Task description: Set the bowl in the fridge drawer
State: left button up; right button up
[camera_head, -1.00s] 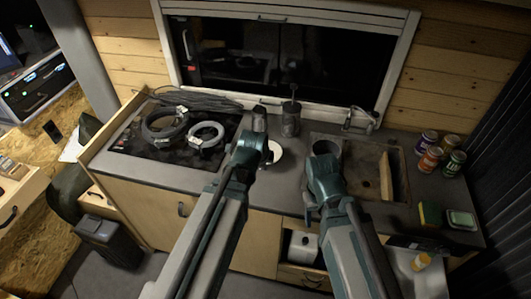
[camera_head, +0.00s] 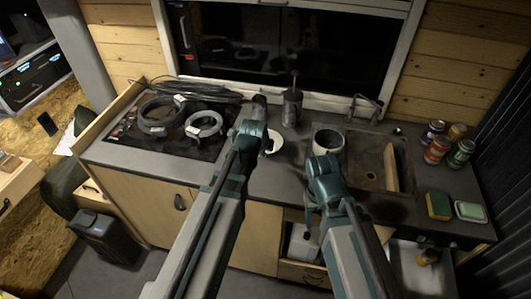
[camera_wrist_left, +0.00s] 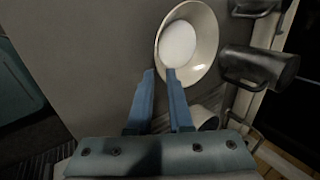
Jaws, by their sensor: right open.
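The bowl (camera_head: 275,144), small and pale, stands on the grey counter between the hob and the sink; it also shows in the left wrist view (camera_wrist_left: 206,62). My left gripper (camera_head: 265,138) is beside it. In the left wrist view its blue fingers (camera_wrist_left: 159,72) are apart, one tip overlapping the bowl's near rim and the other just outside; contact is unclear. My right gripper (camera_head: 313,216) is open near the counter front, partly hidden by its own wrist. A pulled-out, white-lined drawer (camera_head: 405,272), seemingly the fridge drawer, holds a small bottle (camera_head: 428,257).
A white pot (camera_head: 328,141) stands beside the sink (camera_head: 365,160). Dark mugs (camera_head: 292,108) stand behind the bowl. Cable coils (camera_head: 205,125) lie on the hob. Cans (camera_head: 437,149) and a sponge (camera_head: 439,205) are right. Another open drawer (camera_head: 303,272) holds a white object.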

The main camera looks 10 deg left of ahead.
pick_arm(q)
jog(key=shift+a+b+x, duration=0.2)
jog(key=shift+b+x, duration=0.5)
jog(key=shift+x, duration=0.25)
jog(key=shift+a+b+x, duration=0.15)
jog(key=shift+b+x, duration=0.55)
jog(key=shift+x, duration=0.25)
jog(key=shift+a+b+x, duration=0.2)
jog(key=shift+b+x, duration=0.5)
jog(key=shift+x, duration=0.3)
jog(key=shift+w+f, duration=0.15)
jog(key=shift+f, duration=0.15)
jog(key=shift+r, duration=0.1)
grip_shut()
